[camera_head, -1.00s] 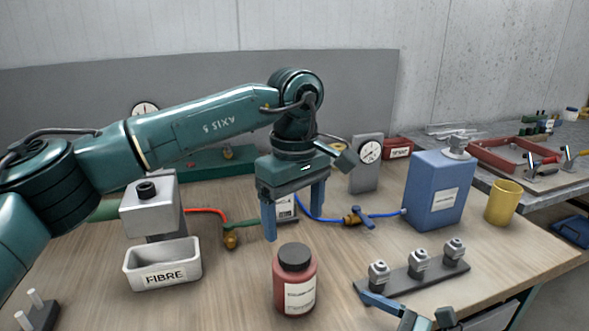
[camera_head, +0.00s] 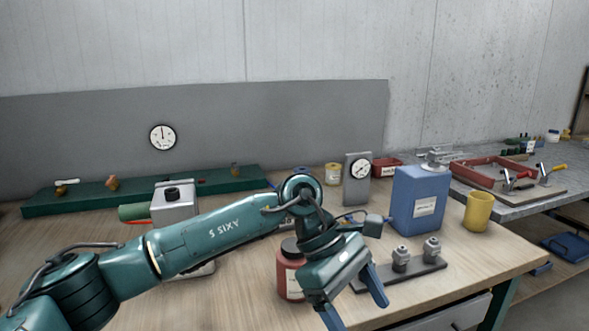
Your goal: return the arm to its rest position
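My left arm comes in from the left, low across the front of the workbench (camera_head: 470,285). Its gripper (camera_head: 357,308) is tilted, with its two blue fingers apart and nothing visible between them. The gripper is in front of the red bottle with a dark cap (camera_head: 288,278) and hides part of it; I cannot tell whether they touch. The fingers are left of and in front of the dark rack (camera_head: 428,268) with small metal fittings, partly covering it. My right gripper is not in view.
A blue canister (camera_head: 405,200) and a yellow cup (camera_head: 479,212) stand to the right. A grey metal block (camera_head: 174,203) is behind my forearm. A dial gauge (camera_head: 360,169) stands at the back. A second table with a red frame (camera_head: 482,168) is at right.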

